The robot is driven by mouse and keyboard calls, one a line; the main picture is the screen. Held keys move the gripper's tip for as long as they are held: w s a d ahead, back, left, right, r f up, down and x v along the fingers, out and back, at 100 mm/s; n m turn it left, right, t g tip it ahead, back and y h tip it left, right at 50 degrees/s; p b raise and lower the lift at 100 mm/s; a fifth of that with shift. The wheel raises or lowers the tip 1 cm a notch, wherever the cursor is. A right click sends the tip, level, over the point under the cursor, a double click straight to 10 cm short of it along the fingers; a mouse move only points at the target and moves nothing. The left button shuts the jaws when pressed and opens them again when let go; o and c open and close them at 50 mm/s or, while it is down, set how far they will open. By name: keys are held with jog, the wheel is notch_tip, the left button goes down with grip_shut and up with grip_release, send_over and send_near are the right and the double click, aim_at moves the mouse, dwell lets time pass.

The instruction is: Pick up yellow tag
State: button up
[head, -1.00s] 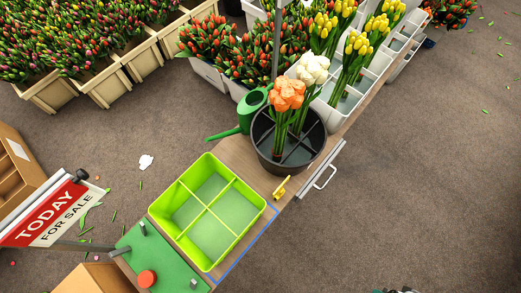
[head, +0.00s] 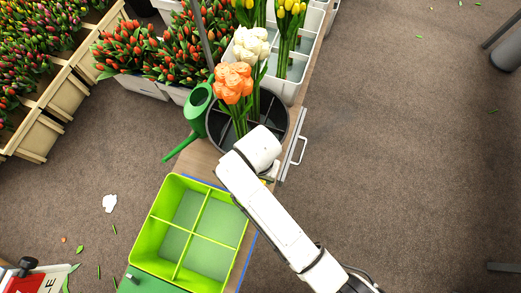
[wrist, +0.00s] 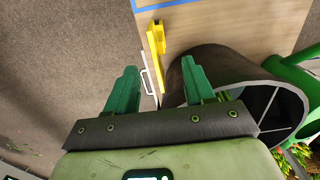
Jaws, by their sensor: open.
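The yellow tag (wrist: 156,48) lies on the wooden tabletop near its edge in the wrist view, beside the dark round bucket (wrist: 212,62). My gripper (wrist: 158,82) is open and empty, its two green fingers spread apart. The tag shows beyond the fingertips, roughly in line with the gap between them. In the head view my white arm reaches over the table's right edge and hides most of the tag. The gripper fingers are hidden there too.
The dark bucket (head: 214,121) with orange and white tulips stands close to my arm. A divided lime-green crate (head: 149,237) sits in front of it, and a green watering can (head: 197,103) is to its left. A metal handle (head: 298,150) sticks out from the table's right side.

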jog(key=f, duration=0.3)
jog(key=f+b, duration=0.1)
jog(key=f, duration=0.4)
jog(key=shift+s+d+f, duration=0.1)
jog(key=shift+s+f, duration=0.25)
jog(key=shift+f, duration=0.05)
grip_shut()
